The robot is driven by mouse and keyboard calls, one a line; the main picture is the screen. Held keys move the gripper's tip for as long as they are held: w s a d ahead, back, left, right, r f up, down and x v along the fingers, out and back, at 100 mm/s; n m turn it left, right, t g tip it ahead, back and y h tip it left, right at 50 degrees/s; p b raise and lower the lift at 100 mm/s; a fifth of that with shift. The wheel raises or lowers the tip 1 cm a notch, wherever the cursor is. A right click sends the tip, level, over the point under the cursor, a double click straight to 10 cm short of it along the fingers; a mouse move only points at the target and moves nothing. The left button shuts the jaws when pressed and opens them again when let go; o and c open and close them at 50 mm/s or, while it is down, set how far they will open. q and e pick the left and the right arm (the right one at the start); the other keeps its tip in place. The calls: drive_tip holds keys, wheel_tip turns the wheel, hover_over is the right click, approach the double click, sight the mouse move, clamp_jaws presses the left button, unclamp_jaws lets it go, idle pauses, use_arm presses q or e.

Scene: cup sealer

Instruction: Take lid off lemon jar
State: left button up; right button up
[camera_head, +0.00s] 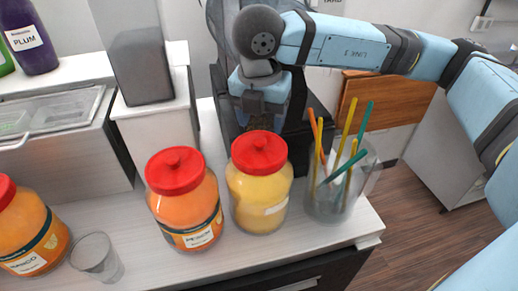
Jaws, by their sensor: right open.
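A jar with yellow contents (260,195) stands upright on the counter; its label is turned aside and I cannot read it. Its red knobbed lid (262,158) is on it. My right gripper (262,118) is open and points down just above the lid in the picture. It looks apart from the lid, but the exact gap is hard to tell. The fingertips are small and dark against the black machine. My left gripper is not in view.
An orange jar with a red lid (188,210) stands close to the left. A glass of coloured straws (342,190) stands close to the right. Another orange jar (28,232) and an empty cup (96,258) are further left. A black machine (312,115) stands behind.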

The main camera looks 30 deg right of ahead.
sight(260, 141)
drive_tip(key=f+p, duration=0.1)
drive_tip(key=f, duration=0.3)
drive_tip(key=shift+w+p, duration=0.35)
drive_tip(key=shift+w, duration=0.05)
drive_tip(key=shift+f, duration=0.6)
drive_tip(key=c, duration=1)
